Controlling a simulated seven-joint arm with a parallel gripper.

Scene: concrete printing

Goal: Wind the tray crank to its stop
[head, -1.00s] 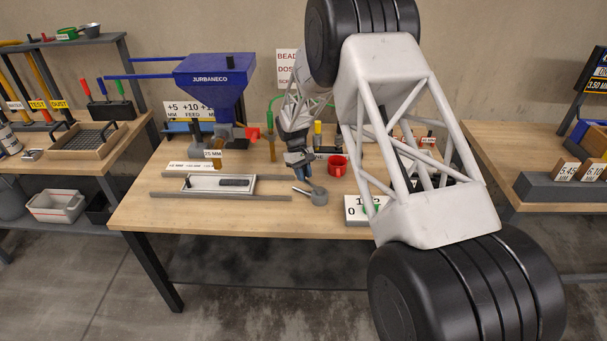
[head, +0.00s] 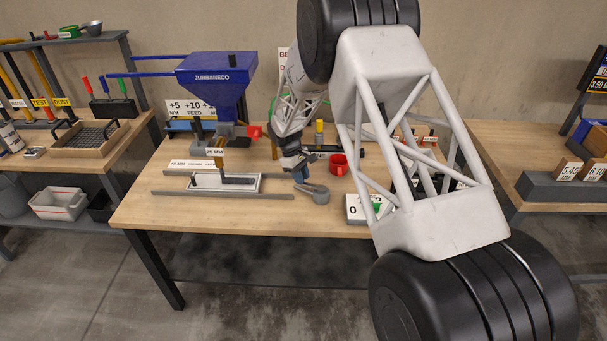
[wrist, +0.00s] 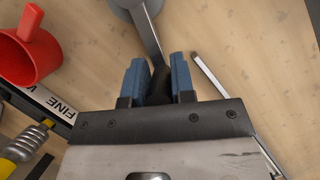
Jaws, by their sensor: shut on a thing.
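The crank (head: 320,197) is a grey round hub with a short flat arm at the front of the bench, right of the tray. In the wrist view its hub and arm (wrist: 151,36) reach down from the top edge. My gripper (head: 301,174) has blue fingers, shut around the dark crank handle (wrist: 161,80); the fingers hide part of it. The pale-rimmed tray (head: 196,188) lies between the rails under the blue hopper (head: 215,75). A dark strip (head: 238,181) lies in the tray below the nozzle.
A red mug (head: 338,164) stands close to the right of my gripper, also in the wrist view (wrist: 28,55). A grey rail (head: 225,194) runs along the tray's front. Bare bench lies before the crank.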

